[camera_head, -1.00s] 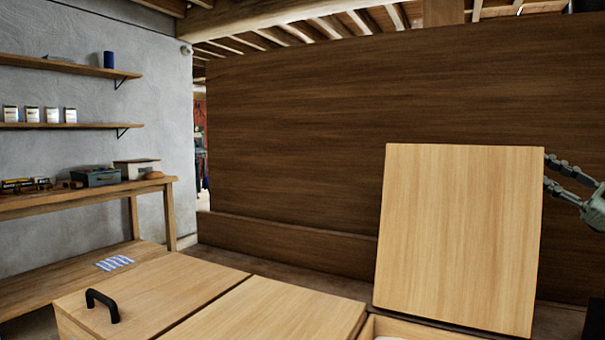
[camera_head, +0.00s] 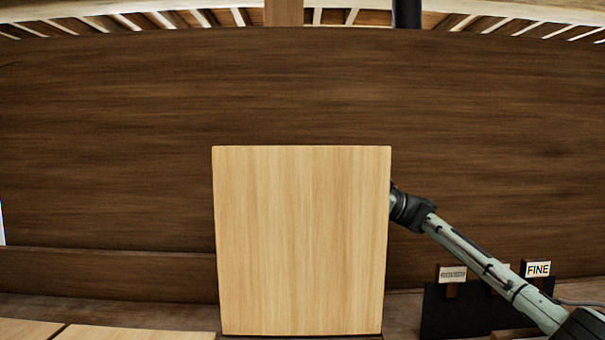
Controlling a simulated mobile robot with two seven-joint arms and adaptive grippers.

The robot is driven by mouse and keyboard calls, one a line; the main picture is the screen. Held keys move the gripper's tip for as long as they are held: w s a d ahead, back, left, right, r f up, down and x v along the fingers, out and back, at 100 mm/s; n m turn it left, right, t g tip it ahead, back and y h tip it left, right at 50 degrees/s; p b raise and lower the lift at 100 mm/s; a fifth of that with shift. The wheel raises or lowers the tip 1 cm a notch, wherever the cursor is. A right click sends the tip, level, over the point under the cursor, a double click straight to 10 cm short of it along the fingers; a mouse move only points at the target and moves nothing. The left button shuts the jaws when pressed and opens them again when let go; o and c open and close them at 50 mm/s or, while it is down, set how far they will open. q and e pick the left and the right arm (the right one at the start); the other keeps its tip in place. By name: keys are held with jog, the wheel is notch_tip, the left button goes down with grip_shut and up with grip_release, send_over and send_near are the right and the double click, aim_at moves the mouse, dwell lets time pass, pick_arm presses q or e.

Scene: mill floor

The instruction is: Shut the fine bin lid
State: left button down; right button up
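A pale wooden bin lid (camera_head: 302,240) stands open, nearly upright, in the middle of the head view. My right arm comes in from the right. My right gripper (camera_head: 402,207) is at the lid's upper right edge. Its fingers are hidden behind the lid, so I cannot tell whether they touch it or are open. The frame does not show clearly whether this lid belongs to that sign. The bin's opening is out of view. My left gripper is not in view.
Shut pale wooden bin tops (camera_head: 130,333) lie at the lower left. A dark panel (camera_head: 440,315) stands at the lower right, with another small sign (camera_head: 451,273) I cannot read. A tall brown wooden wall (camera_head: 300,90) closes off the back.

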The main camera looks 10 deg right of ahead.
jog(key=shift+x, duration=1.35)
jog(key=shift+w, duration=0.1)
grip_shut()
